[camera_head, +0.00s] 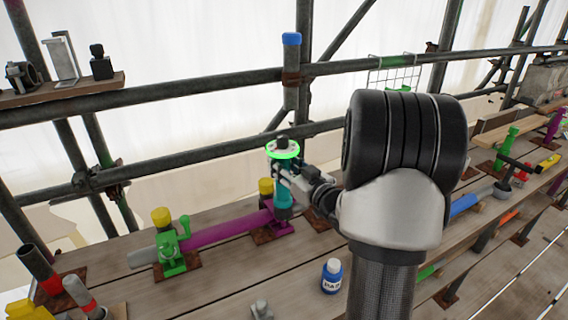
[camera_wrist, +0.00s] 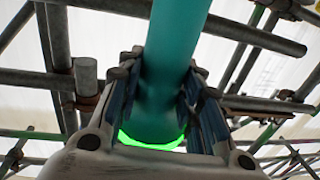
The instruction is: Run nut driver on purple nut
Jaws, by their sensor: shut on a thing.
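A teal nut driver (camera_head: 283,191) with a bright green ring and a dark knob on top stands about upright in the head view. My gripper (camera_head: 282,172) is shut on its body, just below the ring. In the wrist view the teal nut driver (camera_wrist: 168,80) runs between the two fingers of my gripper (camera_wrist: 160,85), with the green ring close to the palm. The driver's lower end is at a purple clamp (camera_head: 280,226) on the planks. I cannot make out the purple nut itself; whether the driver sits on it cannot be told.
A purple tube (camera_head: 219,231) runs left from the purple clamp to a green clamp (camera_head: 172,256). Yellow-capped posts stand close by. Scaffold rails (camera_head: 180,88) cross behind, and a blue-capped post (camera_head: 291,70) rises behind the driver.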

